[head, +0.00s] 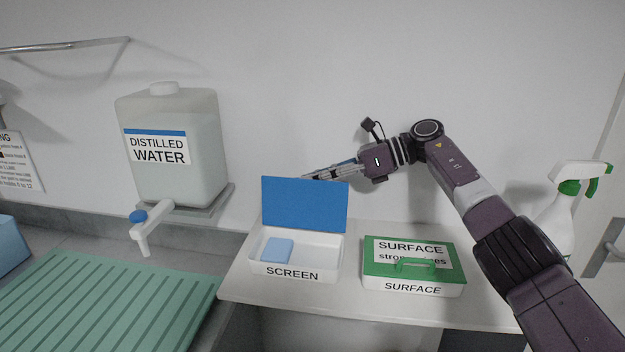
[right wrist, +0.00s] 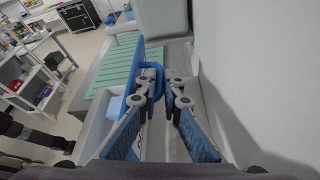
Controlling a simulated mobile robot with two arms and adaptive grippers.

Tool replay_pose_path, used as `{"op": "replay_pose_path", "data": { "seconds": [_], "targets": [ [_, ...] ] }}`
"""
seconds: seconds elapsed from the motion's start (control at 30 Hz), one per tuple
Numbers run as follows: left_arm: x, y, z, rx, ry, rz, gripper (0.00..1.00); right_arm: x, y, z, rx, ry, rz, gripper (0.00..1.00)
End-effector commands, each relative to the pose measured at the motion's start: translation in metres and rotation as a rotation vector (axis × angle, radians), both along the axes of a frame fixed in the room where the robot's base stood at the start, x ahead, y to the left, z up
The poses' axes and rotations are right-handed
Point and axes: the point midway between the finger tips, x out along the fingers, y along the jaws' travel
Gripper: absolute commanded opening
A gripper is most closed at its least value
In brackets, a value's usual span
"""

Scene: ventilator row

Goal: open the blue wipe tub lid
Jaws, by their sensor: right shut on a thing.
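The blue lid (head: 305,205) of the tub marked SCREEN (head: 298,267) stands up steeply at the tub's back edge, so the tub is open. A light blue wipe stack (head: 277,250) lies inside the white tub. My right gripper (head: 315,176) reaches in from the right behind the lid's top edge, its fingertips partly hidden by the lid. In the right wrist view the fingers (right wrist: 162,88) are at the lid's blue handle (right wrist: 157,72), and the gripper is shut on it. My left gripper is in neither view.
A closed green-lidded SURFACE tub (head: 414,266) stands to the right on the same white shelf. A distilled water tank (head: 175,180) with a tap is at the left, above a green ribbed mat (head: 110,300). A spray bottle (head: 560,215) stands at the far right. The wall is close behind.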

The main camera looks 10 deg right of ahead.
Motion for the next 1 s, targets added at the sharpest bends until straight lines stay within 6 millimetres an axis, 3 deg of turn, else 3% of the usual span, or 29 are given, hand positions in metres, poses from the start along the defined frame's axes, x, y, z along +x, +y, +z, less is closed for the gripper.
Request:
{"op": "replay_pose_path", "data": {
  "seconds": [0.43, 0.5, 0.77, 1.0],
  "targets": [
    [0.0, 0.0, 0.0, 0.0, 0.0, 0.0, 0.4, 0.0, -0.001, -0.006, -0.009, 0.007, 0.002, 0.0],
    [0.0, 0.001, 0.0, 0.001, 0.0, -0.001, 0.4, 0.0, -0.001, -0.006, -0.008, 0.007, 0.002, 0.14],
    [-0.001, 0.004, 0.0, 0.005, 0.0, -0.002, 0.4, 0.0, -0.001, -0.003, -0.004, 0.003, 0.0, 0.14],
    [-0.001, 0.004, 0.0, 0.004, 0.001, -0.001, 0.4, 0.001, -0.001, 0.022, -0.003, 0.0, 0.0, 0.14]
  ]
}}
